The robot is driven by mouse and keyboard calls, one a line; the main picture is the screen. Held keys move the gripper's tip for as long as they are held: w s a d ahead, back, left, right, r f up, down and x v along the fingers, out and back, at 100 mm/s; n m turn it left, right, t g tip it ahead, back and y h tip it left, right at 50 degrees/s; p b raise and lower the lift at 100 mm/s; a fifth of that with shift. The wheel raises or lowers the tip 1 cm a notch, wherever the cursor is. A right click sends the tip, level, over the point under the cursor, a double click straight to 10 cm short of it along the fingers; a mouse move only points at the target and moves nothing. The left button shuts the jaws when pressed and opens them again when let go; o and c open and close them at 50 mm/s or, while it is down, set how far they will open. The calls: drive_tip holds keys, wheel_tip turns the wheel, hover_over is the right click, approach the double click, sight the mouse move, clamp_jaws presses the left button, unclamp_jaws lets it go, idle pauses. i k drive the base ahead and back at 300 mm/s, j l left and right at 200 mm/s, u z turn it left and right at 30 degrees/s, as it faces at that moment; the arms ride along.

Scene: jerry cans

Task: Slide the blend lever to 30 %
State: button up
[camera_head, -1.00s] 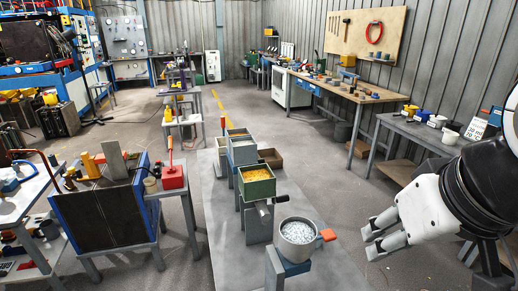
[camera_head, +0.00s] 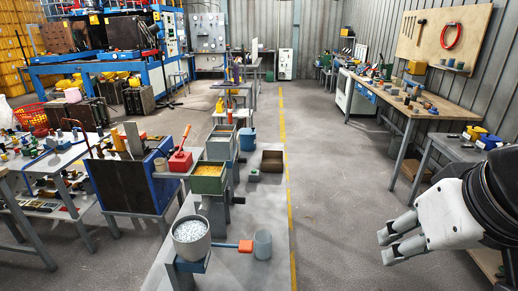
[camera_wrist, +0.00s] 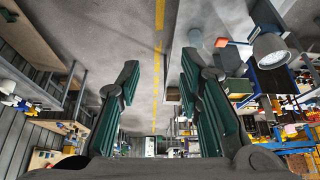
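A grey hopper of pale granules (camera_head: 190,236) stands on the long grey bench. A bar with an orange end (camera_head: 246,246) sticks out from its base to the right; it also shows in the wrist view (camera_wrist: 222,42). A red box with an upright red-tipped lever (camera_head: 181,160) stands farther back on the left. I cannot tell which of these is the blend lever; no percentage scale is readable. My gripper (camera_head: 388,243) is at the lower right, well apart from the bench. In the wrist view my gripper (camera_wrist: 158,75) has its fingers spread with nothing between them.
A grey cylinder (camera_head: 262,244) stands beside the orange end. A green bin with yellow contents (camera_head: 208,179) and a brown open box (camera_head: 272,160) are behind. Clear floor with a yellow line (camera_head: 285,140) runs right of the bench. A workbench (camera_head: 420,105) lines the right wall.

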sight(240, 160)
drive_tip(key=i+l+u, duration=0.15)
drive_tip(key=l, duration=0.25)
drive_tip(key=l+u, duration=0.1)
drive_tip(key=l, duration=0.35)
drive_tip(key=i+l+u, duration=0.15)
drive_tip(key=l, duration=0.3)
drive_tip(key=i+l+u, duration=0.2)
drive_tip(key=i+l, duration=0.35)
drive_tip(key=l, duration=0.1)
